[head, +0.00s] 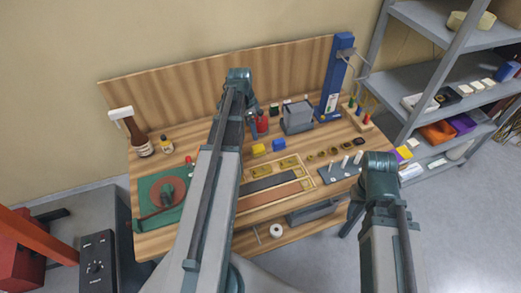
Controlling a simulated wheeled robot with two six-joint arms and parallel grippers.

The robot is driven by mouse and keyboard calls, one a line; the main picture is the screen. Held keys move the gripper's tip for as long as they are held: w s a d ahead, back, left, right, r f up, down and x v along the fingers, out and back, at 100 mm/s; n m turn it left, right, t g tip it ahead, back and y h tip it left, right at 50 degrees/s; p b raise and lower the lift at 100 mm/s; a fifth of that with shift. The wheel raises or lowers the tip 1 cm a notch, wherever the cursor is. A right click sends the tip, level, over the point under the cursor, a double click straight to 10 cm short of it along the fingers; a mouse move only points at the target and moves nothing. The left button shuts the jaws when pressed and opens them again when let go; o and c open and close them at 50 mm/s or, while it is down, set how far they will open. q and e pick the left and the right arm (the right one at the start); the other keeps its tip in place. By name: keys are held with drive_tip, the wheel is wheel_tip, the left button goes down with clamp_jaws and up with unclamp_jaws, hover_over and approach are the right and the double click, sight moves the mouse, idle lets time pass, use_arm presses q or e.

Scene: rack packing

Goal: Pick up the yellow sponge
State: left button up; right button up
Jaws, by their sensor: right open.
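A small yellow block (258,149), which may be the yellow sponge, lies on the wooden workbench (155,243) beside a blue block (279,145). A flat yellow piece (404,152) also lies on the low shelf at the right; I cannot tell for certain which is the sponge. My left arm reaches up across the bench, left of the yellow block, and its gripper is not visible. My right gripper is open near the bench's right end, at the teal end of my right arm (380,172); its fingers are hard to make out. Neither yellow thing is held.
A green mat (148,186) with a red-brown disc lies at the bench's left. A grey box (297,117), a blue column (334,80) and a red container (262,122) stand at the back. A grey shelf rack (405,77) holds orange (437,132) and purple (462,123) bins.

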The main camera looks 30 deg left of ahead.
sight(258, 147)
use_arm(q)
drive_tip(key=f+b, duration=0.8)
drive_tip(key=shift+w+d+f, duration=0.1)
drive_tip(key=shift+w+d, duration=0.25)
drive_tip(key=shift+w, duration=0.05)
drive_tip(key=shift+f, duration=0.2)
drive_tip(key=f+b, duration=0.3)
drive_tip(key=w+d+f+b, duration=0.1)
drive_tip(key=f+b, duration=0.1)
drive_tip(key=shift+w+f, duration=0.1)
clamp_jaws()
